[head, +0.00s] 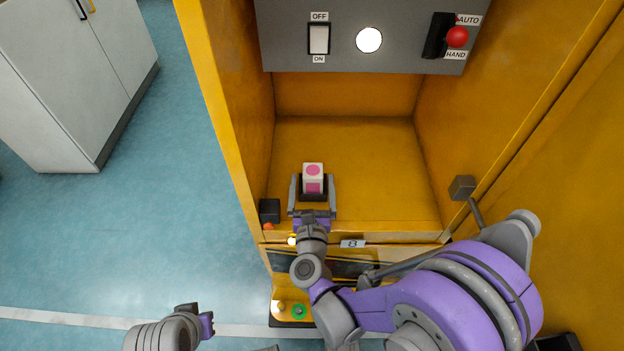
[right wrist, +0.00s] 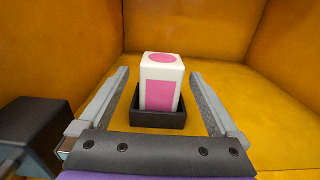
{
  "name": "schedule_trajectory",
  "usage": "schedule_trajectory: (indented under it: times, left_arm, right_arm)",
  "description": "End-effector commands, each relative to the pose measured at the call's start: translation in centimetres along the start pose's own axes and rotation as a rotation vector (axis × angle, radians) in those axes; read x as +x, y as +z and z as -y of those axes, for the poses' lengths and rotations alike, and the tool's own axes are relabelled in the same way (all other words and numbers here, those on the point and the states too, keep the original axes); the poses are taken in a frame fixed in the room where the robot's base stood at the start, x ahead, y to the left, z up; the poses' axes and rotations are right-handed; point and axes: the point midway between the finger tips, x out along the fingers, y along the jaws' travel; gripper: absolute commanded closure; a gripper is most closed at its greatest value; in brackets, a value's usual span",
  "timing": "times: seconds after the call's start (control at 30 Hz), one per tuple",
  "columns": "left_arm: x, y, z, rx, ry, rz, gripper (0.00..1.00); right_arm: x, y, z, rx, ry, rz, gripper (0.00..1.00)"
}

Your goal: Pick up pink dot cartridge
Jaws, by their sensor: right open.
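The pink dot cartridge (head: 313,173) is a white block with a pink dot on top and a pink patch on its front. It stands upright in a small dark holder (right wrist: 158,120) on the yellow cabinet floor. My right gripper (head: 313,181) is open, with one finger on each side of the cartridge. In the right wrist view, gaps show between the fingers and the cartridge (right wrist: 161,88). The end of my left arm shows at the bottom left of the head view, with a purple part (head: 206,323); its fingers cannot be made out.
Yellow cabinet walls enclose the bay on both sides and behind. A grey panel (head: 290,40) with a switch, white lamp and red knob hangs above. A dark block (head: 270,210) sits at the front left edge, and a grey block (head: 462,188) is on the right.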

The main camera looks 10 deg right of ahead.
Motion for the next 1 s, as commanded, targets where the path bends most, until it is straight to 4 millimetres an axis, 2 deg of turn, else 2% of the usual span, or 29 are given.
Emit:
schedule_trajectory:
  times: [0.17,0.33,0.47,0.77,1.0]
  left_arm:
    - [0.0,0.0,0.0,0.000,0.000,0.000,1.00]
    - [0.0,0.0,0.0,0.000,0.000,0.000,1.00]
    - [0.2,0.1,0.0,0.000,0.000,0.001,1.00]
    - [0.2,0.1,0.0,0.000,0.000,0.001,1.00]
    - [0.2,0.1,0.0,0.000,0.000,0.001,1.00]
  right_arm:
    - [1.3,0.3,0.1,-0.003,-0.001,0.001,0.03]
    - [3.8,1.3,0.3,-0.003,-0.002,0.000,0.03]
    - [5.4,1.1,0.2,-0.004,0.000,0.000,0.03]
    - [5.8,1.2,0.1,-0.003,0.001,0.000,0.03]
    - [5.8,1.2,0.1,-0.003,0.001,0.000,0.46]
